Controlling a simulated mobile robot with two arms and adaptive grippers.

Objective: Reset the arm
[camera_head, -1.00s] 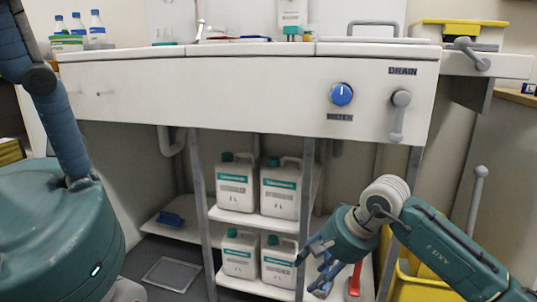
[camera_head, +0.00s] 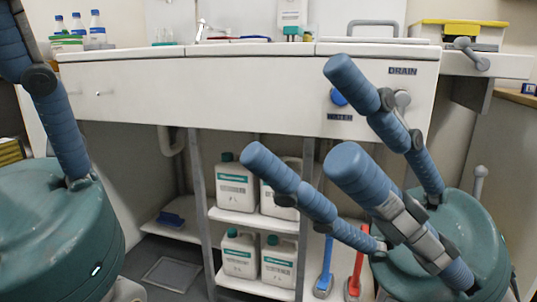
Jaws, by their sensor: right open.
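My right gripper (camera_head: 322,130) is large and close to the camera at the lower right, with a teal palm and blue segmented fingers. Its fingers point up and left, spread wide apart, with nothing between them. They cover part of the sink unit's front, including part of the blue knob (camera_head: 338,97). My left gripper (camera_head: 62,130) shows only in part at the left edge: a teal palm and a blue finger that leaves the frame at the top. Whether it is open cannot be seen.
A white sink counter (camera_head: 200,95) stands ahead. Below it, a shelf holds several white jugs (camera_head: 237,187). A blue-handled tool (camera_head: 325,268) and a red-handled tool (camera_head: 357,272) stand to the right. A yellow-lidded box (camera_head: 460,30) is at the upper right.

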